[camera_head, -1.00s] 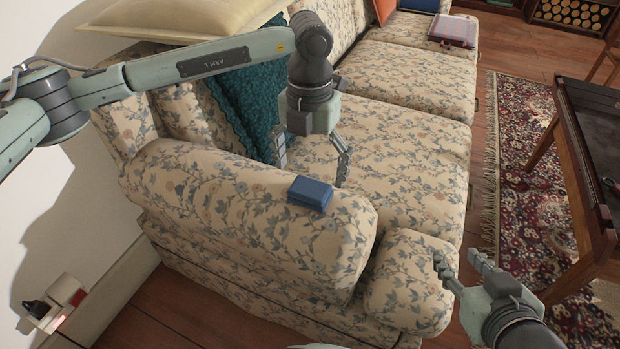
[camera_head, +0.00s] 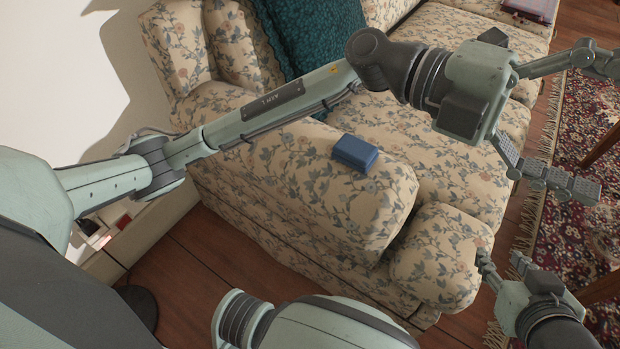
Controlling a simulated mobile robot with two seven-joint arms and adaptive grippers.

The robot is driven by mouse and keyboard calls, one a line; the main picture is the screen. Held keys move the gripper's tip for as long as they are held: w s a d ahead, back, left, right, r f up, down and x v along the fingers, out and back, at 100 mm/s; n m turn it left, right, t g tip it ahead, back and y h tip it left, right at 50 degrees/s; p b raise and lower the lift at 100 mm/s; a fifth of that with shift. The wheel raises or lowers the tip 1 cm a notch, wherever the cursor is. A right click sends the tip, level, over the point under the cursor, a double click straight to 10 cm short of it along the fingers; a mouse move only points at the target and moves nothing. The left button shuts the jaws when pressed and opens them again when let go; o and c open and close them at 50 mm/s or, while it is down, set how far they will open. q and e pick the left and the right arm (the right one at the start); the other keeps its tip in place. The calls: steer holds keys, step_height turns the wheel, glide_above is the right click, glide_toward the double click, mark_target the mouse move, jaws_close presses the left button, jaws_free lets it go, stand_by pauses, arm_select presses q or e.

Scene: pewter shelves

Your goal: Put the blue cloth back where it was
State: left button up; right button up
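The blue cloth (camera_head: 356,152) is a small folded block lying flat on top of the sofa's near armrest (camera_head: 300,195). Nothing holds it. My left gripper (camera_head: 598,126) is open and empty, its fingers spread wide, up and to the right of the cloth, in front of the sofa seat and the rug. My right gripper (camera_head: 502,262) is open and empty at the lower right, beside the armrest's rounded front and clear of the cloth.
A floral sofa fills the middle, with a teal cushion (camera_head: 310,40) at its back. A patterned rug (camera_head: 590,240) lies to the right on the wooden floor (camera_head: 200,265). A plaid item (camera_head: 530,8) sits at the seat's far end. The armrest around the cloth is bare.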

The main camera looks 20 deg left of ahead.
arm_select(q)
steer(key=w+a+r+n+t+h, duration=0.4)
steer(key=w+a+r+n+t, duration=0.3)
steer(key=n+t, duration=0.7)
steer(key=w+a+f+n+t+y, duration=0.85)
steer(key=a+n+t+y, duration=0.3)
steer(key=n+y, duration=0.3)
steer(key=s+a+f+n+g+y, duration=0.1)
steer(key=a+f+n+g+y, duration=0.15)
steer(key=a+f, duration=0.35)
steer(key=s+a+f+n+g+y, duration=0.1)
steer(key=a+f+n+g+y, duration=0.2)
steer(key=f, duration=0.6)
steer(key=s+a+f+n+g+y, duration=0.1)
steer(key=s+a+f+g, duration=0.4)
steer(key=s+f, duration=0.5)
step_height(320, 180, down, 2)
steer(key=shift+f+n+y, duration=0.1)
steer(key=shift+n+y, duration=0.3)
steer(key=shift+n, duration=0.3)
steer(key=shift+d, duration=0.1)
